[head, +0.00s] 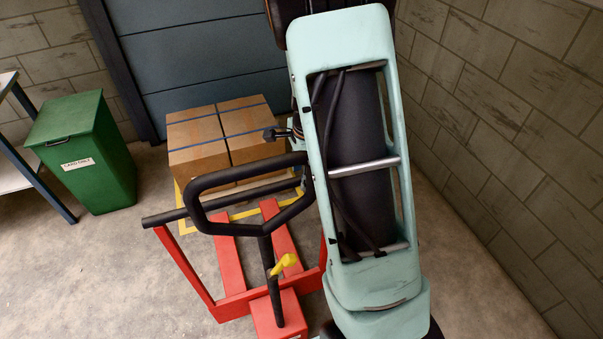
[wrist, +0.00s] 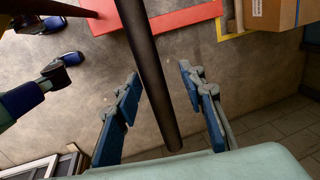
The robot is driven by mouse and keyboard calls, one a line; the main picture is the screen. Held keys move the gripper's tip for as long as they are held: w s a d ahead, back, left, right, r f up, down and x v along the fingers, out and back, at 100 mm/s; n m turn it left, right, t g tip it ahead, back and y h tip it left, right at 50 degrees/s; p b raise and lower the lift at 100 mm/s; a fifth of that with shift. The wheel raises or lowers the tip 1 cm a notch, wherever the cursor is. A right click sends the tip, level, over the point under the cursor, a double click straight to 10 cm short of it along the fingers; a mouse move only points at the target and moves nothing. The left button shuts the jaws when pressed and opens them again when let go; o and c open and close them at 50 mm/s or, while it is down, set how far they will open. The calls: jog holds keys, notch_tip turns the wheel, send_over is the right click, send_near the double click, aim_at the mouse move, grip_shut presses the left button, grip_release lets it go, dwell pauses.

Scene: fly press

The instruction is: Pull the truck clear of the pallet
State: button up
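The red pallet truck (head: 234,303) stands in the middle of the head view, with a black loop handle (head: 202,222), a yellow lever (head: 285,264) and a black crossbar (head: 165,218). Its red forks (head: 228,262) point toward two strapped cardboard boxes (head: 197,136). The pallet under the boxes is mostly hidden, so how far the forks reach in cannot be told. In the wrist view my gripper (wrist: 159,72) is open, with its blue-padded fingers on both sides of a black bar (wrist: 146,45); contact is not clear. My arm hides the gripper in the head view.
A green bin (head: 98,165) stands at the left beside a metal table (head: 15,178). A yellow floor line (head: 183,221) runs by the boxes. A block wall (head: 500,120) closes the right side. Bare floor (head: 100,280) lies at the front left.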

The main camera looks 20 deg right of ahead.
notch_tip(320, 180, up, 11)
jog(key=s, duration=0.2)
jog(key=shift+r, duration=0.2)
jog(key=shift+s, duration=0.15)
